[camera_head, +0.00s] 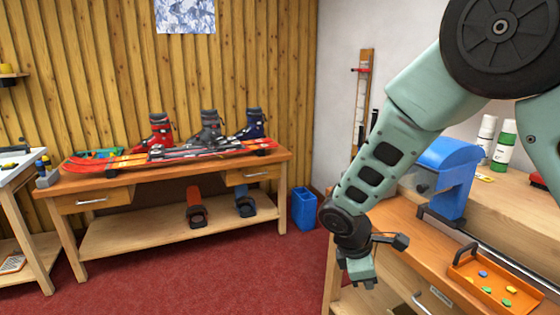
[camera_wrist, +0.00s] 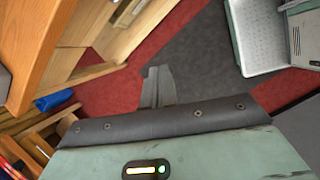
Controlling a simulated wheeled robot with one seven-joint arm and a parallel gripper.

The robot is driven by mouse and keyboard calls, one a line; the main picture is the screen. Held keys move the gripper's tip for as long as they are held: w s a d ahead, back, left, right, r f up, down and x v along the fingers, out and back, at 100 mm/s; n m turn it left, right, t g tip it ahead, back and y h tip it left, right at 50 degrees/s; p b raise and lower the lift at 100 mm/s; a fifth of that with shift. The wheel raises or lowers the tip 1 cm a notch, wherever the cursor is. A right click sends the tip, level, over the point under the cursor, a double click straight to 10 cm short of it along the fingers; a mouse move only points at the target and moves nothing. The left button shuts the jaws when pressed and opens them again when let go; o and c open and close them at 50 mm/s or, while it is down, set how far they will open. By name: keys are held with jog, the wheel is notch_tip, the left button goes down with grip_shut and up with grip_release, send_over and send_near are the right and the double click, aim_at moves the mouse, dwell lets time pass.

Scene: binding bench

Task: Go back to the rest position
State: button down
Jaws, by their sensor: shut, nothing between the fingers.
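My gripper (camera_head: 364,282) hangs at the end of my arm, at the left edge of the wooden bench on the right in the head view. It points down and holds nothing. In the wrist view its fingers (camera_wrist: 158,88) are together, above a floor of red and dark grey. My arm comes in from the upper right and hides part of the wall and bench.
The right bench (camera_head: 393,235) carries a blue machine (camera_head: 447,175), an orange tray (camera_head: 500,292) with small coloured pieces, and bottles (camera_head: 502,152). A far bench (camera_head: 170,178) holds skis and boots. A blue bin (camera_head: 304,208) stands on the floor. Red floor (camera_head: 230,265) between the benches is clear.

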jog(key=s+a+r+m+y+p, duration=0.1)
jog(key=s+r+m, duration=0.2)
jog(key=s+r, duration=0.2)
jog(key=s+a+r+m+y+p, duration=0.1)
jog(key=s+r, duration=0.3)
jog(key=s, duration=0.7)
jog(key=s+a+r+m+g+y+p, duration=0.1)
jog(key=s+a+r+m+y, duration=0.1)
jog(key=s, duration=0.7)
notch_tip(320, 180, up, 4)
jog(key=a+m, duration=0.1)
jog(key=m, duration=0.1)
jog(key=shift+f+m+y, duration=0.15)
jog(key=shift+m+y, duration=0.15)
jog(key=shift+y, duration=0.1)
jog(key=shift+a, duration=0.1)
